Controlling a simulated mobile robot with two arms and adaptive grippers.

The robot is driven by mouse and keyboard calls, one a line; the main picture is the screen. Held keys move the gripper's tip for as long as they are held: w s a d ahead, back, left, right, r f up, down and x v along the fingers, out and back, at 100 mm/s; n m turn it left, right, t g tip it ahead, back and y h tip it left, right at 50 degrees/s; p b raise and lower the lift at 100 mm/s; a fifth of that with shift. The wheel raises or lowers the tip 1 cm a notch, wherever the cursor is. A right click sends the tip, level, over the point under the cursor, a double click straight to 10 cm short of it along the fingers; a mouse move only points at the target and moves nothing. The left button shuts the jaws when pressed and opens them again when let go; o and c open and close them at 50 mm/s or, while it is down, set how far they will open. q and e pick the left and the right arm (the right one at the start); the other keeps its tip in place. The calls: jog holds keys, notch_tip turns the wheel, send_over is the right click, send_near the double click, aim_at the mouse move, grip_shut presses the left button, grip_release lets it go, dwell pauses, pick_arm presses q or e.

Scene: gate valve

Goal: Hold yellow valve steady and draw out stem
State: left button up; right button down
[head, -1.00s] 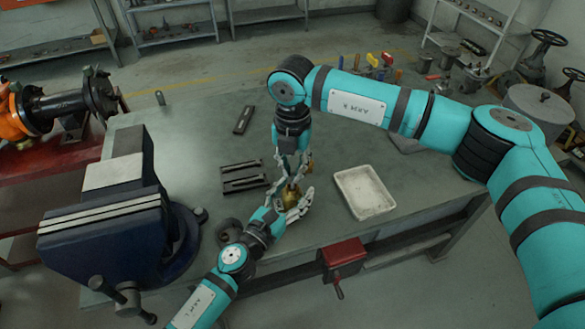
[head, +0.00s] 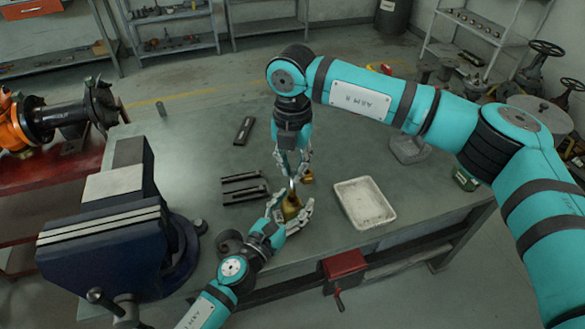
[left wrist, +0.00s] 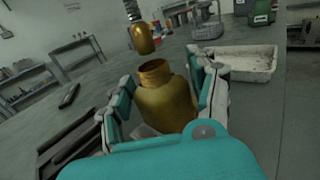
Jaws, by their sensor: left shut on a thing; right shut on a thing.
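The yellow valve body (head: 292,207) is a gold, jar-shaped piece, standing upright with its round mouth open in the left wrist view (left wrist: 165,95). My left gripper (head: 291,213) is shut around it, with fingers on both sides. My right gripper (head: 291,166) is above it, pointing down and shut on the grey stem (head: 291,184). In the left wrist view the threaded stem (left wrist: 132,10) hangs above the body with a gold plug (left wrist: 142,38) at its lower end. A gap shows between plug and mouth. The right fingertips are out of the wrist view.
A small gold piece (head: 307,176) sits just right of the stem. A pale tray (head: 364,203) lies to the right on the workbench. Dark slotted bars (head: 243,188) lie to the left. A large blue vise (head: 115,225) stands at far left.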

dwell(0.3)
pick_arm(q)
jog(key=o, duration=1.5)
jog(key=shift+o, duration=0.2)
jog(key=v, duration=1.2)
jog(key=shift+s, duration=0.1)
